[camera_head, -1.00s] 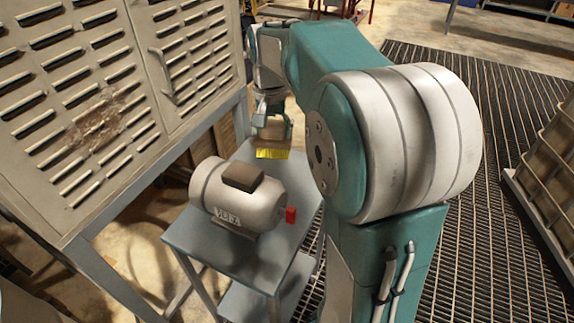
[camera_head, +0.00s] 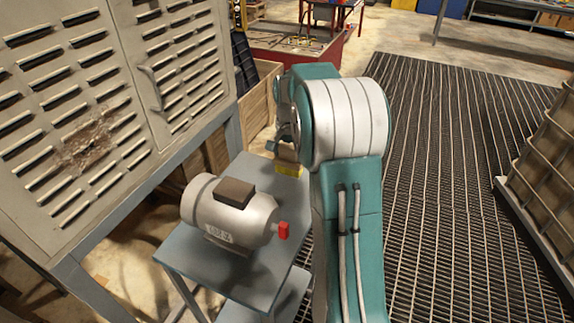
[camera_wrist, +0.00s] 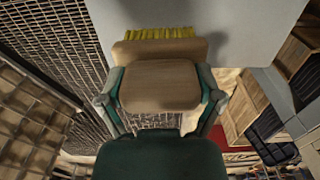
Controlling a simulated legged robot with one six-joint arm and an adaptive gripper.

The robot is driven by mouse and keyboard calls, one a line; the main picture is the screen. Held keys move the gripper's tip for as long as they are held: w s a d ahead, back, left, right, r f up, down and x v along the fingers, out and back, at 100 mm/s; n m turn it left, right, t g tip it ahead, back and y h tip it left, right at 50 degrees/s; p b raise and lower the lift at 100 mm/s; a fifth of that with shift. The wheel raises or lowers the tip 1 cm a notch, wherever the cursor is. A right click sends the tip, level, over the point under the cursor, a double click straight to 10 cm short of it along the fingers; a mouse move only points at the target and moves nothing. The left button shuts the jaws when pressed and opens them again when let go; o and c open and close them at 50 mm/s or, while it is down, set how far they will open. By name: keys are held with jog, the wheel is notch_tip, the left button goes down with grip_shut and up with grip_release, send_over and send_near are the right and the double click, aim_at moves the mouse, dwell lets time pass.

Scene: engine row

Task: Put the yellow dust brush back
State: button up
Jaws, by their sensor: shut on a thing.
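The yellow dust brush has a wooden body (camera_wrist: 160,84) and yellow bristles (camera_wrist: 160,33) in the wrist view. My gripper (camera_wrist: 160,92) is shut on the wooden body, one finger at each side. In the head view the brush's yellow bristles (camera_head: 289,170) show at the far right of a grey-blue table (camera_head: 190,250), beside my arm. My gripper (camera_head: 283,150) is partly hidden there by my arm. In the wrist view the bristles overlap the edge of the grey tabletop (camera_wrist: 240,25). I cannot tell whether they touch it.
A grey motor (camera_head: 225,212) with a red shaft end (camera_head: 284,230) stands on the table. A louvred metal cabinet (camera_head: 80,120) stands at left. Wooden crates (camera_head: 256,105) and a red bench (camera_head: 300,45) are behind. Floor grating (camera_head: 430,200) lies open at right; a caged container (camera_head: 545,170) borders it.

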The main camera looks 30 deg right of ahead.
jog(key=w+f, duration=0.1)
jog(key=w+d+f, duration=0.1)
jog(key=f, duration=0.1)
jog(key=shift+w+f, duration=0.15)
jog(key=shift+w, duration=0.15)
notch_tip(320, 180, down, 3)
jog(key=shift+w+f, duration=0.1)
jog(key=o, duration=0.8)
jog(key=shift+f, duration=0.1)
jog(key=shift+o, duration=0.2)
